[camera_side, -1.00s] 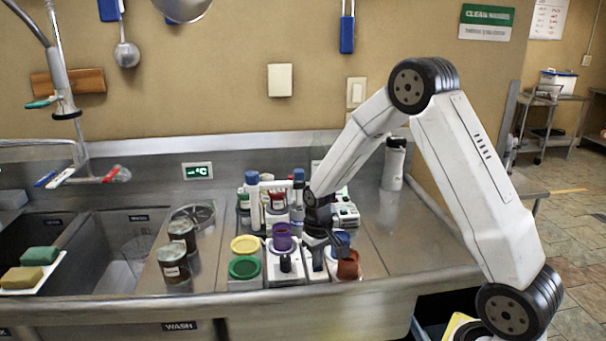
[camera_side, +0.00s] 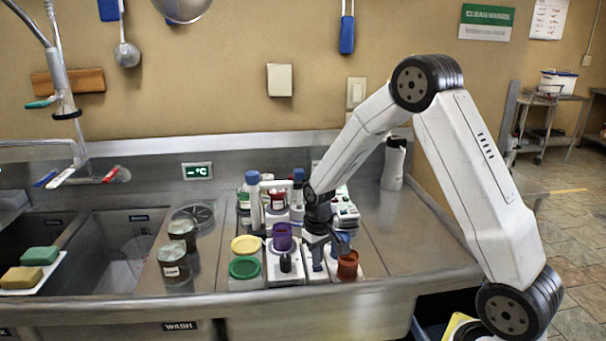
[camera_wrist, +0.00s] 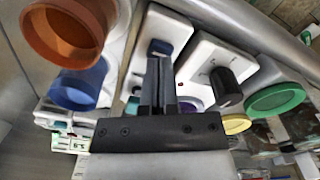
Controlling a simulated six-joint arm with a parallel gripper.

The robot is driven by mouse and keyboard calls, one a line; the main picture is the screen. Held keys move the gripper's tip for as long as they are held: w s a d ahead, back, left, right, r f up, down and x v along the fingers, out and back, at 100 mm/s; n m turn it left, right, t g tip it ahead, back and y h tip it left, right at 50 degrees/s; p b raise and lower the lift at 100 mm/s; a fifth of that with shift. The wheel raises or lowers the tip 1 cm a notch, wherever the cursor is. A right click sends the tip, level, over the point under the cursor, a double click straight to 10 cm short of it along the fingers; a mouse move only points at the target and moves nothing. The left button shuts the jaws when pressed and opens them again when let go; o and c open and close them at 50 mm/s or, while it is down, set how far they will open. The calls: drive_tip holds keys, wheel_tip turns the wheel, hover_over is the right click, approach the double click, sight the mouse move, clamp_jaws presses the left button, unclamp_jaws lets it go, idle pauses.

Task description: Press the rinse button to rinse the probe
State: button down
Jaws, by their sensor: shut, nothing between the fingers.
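My gripper (camera_side: 324,249) is shut, empty and pointing down close to the button. I cannot tell whether the tips touch it. A white device with a small display (camera_side: 346,212) stands behind my gripper. I cannot make out the probe clearly.
A rust-red cup (camera_side: 347,265) and a blue cup (camera_wrist: 82,85) stand right of the white block. A black knob (camera_side: 285,263), purple cup (camera_side: 282,237), green cup (camera_side: 244,268) and yellow cup (camera_side: 245,245) stand left. The counter farther right (camera_side: 415,240) is clear.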

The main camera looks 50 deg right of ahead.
drive_tip(key=shift+r, duration=2.25)
idle(0.6)
drive_tip(key=shift+s+a+r, duration=0.1)
drive_tip(key=shift+s+a, duration=0.2)
drive_tip(key=shift+a, duration=0.15)
drive_tip(key=s+a+r+n+t, duration=0.1)
drive_tip(key=s+a+n+t, duration=0.1)
drive_tip(key=s+a, duration=0.8)
drive_tip(key=shift+s+r+n+t, duration=0.25)
drive_tip(key=shift+s+n, duration=0.25)
drive_tip(key=shift+s, duration=0.35)
